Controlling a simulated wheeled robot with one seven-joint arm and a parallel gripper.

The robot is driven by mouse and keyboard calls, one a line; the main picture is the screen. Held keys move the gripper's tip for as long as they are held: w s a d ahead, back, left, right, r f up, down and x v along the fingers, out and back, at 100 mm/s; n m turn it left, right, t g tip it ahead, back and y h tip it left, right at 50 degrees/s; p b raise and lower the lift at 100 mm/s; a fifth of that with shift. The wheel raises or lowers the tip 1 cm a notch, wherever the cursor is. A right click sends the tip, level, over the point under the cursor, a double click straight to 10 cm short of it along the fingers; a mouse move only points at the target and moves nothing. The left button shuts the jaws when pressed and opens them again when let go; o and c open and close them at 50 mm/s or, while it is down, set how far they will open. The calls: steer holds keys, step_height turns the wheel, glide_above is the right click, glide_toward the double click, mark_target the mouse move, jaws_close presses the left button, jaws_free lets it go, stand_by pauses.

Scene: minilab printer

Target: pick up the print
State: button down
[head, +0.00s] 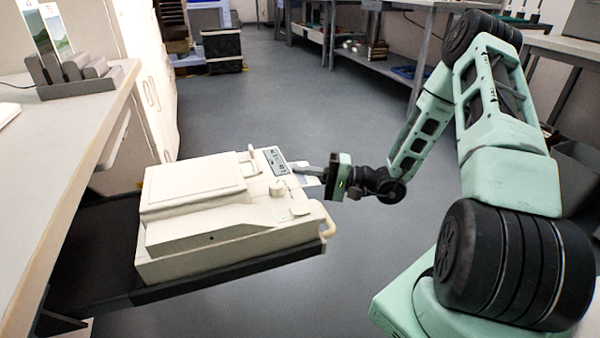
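The cream minilab printer (195,185) sits on a black shelf at the left centre. A small pale print (308,181) shows at the printer's far right edge, beside the grey control panel. It is small in view and partly covered by my gripper. My gripper (300,169) reaches in from the right, with its fingers pointing left over the print, close to the panel. The fingers look like one grey bar from here. I cannot tell whether they are apart or closed, or whether they touch the print.
The black shelf (225,283) under the printer juts out from the pale counter (60,170) at left. A dark rack (85,82) with upright picture cards stands on the counter. Grey floor (255,110) is open behind the printer. Metal benches (400,72) stand at the back right.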

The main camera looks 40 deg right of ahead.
steer(key=s+d+p, duration=0.2)
steer(key=d, duration=0.6)
steer(key=s+d+p, duration=0.1)
steer(key=s+d, duration=0.2)
steer(key=d, duration=0.6)
steer(key=shift+d+p, duration=0.2)
steer(key=shift+p, duration=0.2)
steer(key=shift+r, duration=0.1)
